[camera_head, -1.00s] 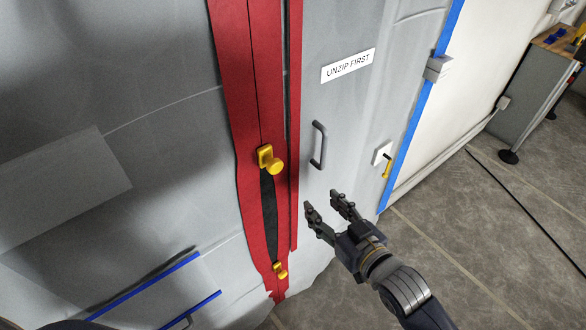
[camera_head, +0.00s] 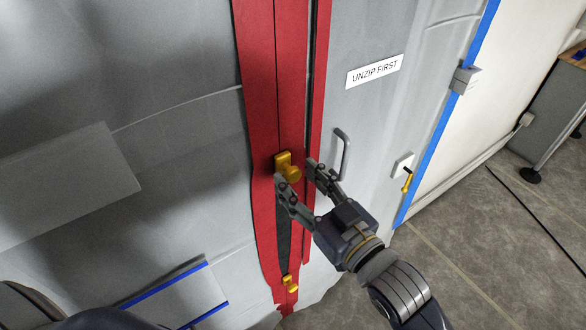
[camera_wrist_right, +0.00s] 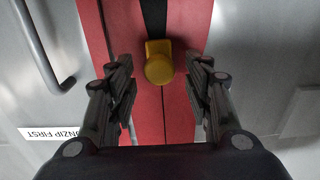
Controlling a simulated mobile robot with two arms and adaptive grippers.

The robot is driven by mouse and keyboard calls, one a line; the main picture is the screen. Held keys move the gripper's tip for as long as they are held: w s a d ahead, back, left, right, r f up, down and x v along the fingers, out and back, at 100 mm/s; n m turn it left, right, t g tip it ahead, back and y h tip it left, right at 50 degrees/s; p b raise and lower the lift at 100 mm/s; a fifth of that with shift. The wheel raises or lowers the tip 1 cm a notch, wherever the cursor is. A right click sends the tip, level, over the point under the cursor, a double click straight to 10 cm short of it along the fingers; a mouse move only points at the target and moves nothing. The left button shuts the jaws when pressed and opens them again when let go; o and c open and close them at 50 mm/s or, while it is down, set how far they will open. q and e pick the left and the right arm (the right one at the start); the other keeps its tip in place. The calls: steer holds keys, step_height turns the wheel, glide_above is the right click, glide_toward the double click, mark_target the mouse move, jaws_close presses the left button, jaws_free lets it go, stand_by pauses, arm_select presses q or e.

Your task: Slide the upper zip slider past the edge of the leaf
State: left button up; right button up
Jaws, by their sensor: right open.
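The upper zip slider (camera_head: 288,166) is a yellow pull with a round knob on the red zip strip (camera_head: 262,110). Below it the zip gapes dark down to the lower yellow slider (camera_head: 290,284). My right gripper (camera_head: 295,170) is open, with its fingertips close to the upper slider's knob. In the right wrist view the slider (camera_wrist_right: 159,63) lies between the two open fingers (camera_wrist_right: 159,85), with gaps on both sides. The grey leaf (camera_head: 350,110) with a handle stands right of the strip. My left gripper is not in view.
A grey handle (camera_head: 342,155) and an "UNZIP FIRST" sign (camera_head: 374,71) are on the leaf. A yellow-levered latch (camera_head: 405,172) sits near the blue-taped edge (camera_head: 440,120). The grey floor at the right is clear near the leaf.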

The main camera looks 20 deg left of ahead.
mark_target(288, 169)
steer(key=shift+x, duration=1.4)
